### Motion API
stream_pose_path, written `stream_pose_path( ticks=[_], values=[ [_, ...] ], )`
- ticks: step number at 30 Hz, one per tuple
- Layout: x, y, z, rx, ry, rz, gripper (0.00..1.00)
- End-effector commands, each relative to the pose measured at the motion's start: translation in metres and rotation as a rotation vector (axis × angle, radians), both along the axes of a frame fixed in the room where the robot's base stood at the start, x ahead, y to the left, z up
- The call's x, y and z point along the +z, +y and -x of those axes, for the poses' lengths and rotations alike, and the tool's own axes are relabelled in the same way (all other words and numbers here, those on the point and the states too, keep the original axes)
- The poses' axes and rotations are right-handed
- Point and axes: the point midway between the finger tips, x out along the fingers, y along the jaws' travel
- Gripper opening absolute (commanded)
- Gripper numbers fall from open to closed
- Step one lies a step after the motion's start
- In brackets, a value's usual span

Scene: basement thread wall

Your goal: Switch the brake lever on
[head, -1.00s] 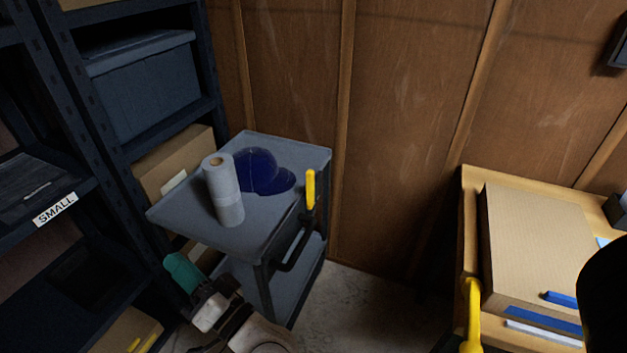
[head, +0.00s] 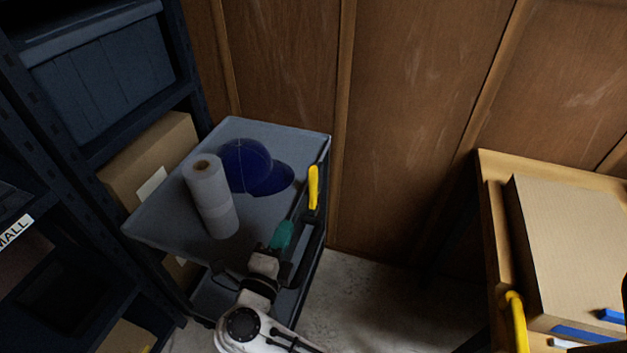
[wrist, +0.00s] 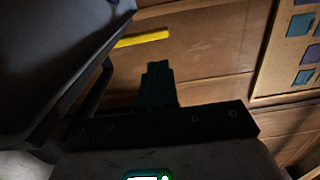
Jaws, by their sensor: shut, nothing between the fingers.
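A yellow brake lever (head: 313,187) stands upright at the right edge of the grey cart (head: 160,238). In the wrist view the lever (wrist: 142,39) shows as a yellow bar beside the cart's dark edge. My gripper (head: 296,212) is at the cart's right side, just left of and nearer than the lever. In the wrist view my gripper (wrist: 157,70) has its dark fingers together and empty, below the lever in the picture, with a visible gap between them.
A paper roll (head: 211,195) and a blue cap (head: 254,168) are on the cart top. A dark shelf (head: 97,150) stands at left. A wooden table (head: 493,205) with a cardboard box (head: 570,245) and another yellow handle (head: 516,322) is at right. Bare floor (head: 365,290) lies between.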

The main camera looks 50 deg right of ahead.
Motion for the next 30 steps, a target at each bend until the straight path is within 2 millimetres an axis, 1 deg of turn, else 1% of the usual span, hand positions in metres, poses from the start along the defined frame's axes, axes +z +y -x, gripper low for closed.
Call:
stream_pose_path(
  ticks=[3, 12, 17, 20, 30],
  values=[
    [-0.004, 0.001, 0.003, -0.018, 0.008, -0.018, 0.0],
    [-0.004, 0.0, 0.003, -0.019, 0.008, -0.018, 0.0],
    [-0.004, -0.008, 0.0, -0.02, 0.007, -0.018, 0.0],
    [-0.003, -0.021, -0.004, -0.022, 0.007, -0.017, 0.0],
    [-0.004, -0.083, -0.027, -0.022, 0.007, -0.017, 0.0]
  ],
)
